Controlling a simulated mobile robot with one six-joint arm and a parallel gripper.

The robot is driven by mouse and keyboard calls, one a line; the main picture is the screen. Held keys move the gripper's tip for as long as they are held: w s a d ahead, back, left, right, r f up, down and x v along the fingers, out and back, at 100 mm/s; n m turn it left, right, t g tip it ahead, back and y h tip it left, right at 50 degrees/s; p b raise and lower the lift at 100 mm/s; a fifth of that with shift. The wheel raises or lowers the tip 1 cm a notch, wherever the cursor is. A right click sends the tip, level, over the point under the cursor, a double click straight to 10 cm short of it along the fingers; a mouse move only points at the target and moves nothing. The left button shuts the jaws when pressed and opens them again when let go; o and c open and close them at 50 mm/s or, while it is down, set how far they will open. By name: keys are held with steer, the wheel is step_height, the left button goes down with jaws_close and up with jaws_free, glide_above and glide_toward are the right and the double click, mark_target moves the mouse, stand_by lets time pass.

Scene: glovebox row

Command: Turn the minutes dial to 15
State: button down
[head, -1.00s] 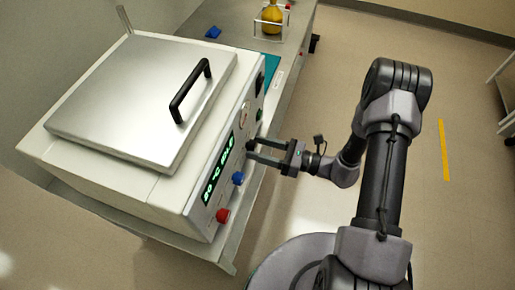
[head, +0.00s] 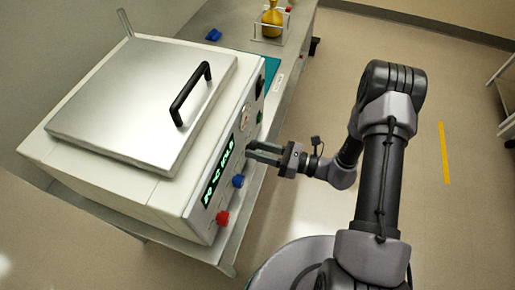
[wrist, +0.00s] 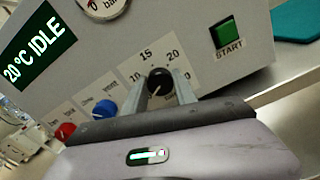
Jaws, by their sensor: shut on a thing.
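The minutes dial (wrist: 160,82) is a small black knob on the front panel of a white machine. Printed numbers 10, 15 and 20 show around it in the wrist view; the rest of the scale is partly hidden by my gripper. A pale mark on the knob seems to point down and left, away from the 15, which is above and left of the knob. My gripper (wrist: 160,86) is shut on the dial, one finger on each side. In the head view my gripper (head: 250,151) reaches the panel from the right.
The white machine (head: 110,175) has a steel lid with a black handle (head: 190,94). Blue (wrist: 106,109) and red (wrist: 65,131) knobs sit left of the dial, a green START button (wrist: 225,33) to its right. The display (wrist: 36,48) reads 20 °C IDLE.

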steer(key=m+p, duration=0.2)
steer(key=m, duration=0.3)
steer(key=shift+m, duration=0.3)
steer(key=m+p, duration=0.4)
steer(key=m, duration=1.3)
steer(key=shift+f, duration=0.1)
steer(key=shift+m, duration=0.4)
steer(key=c, duration=1)
jaws_free()
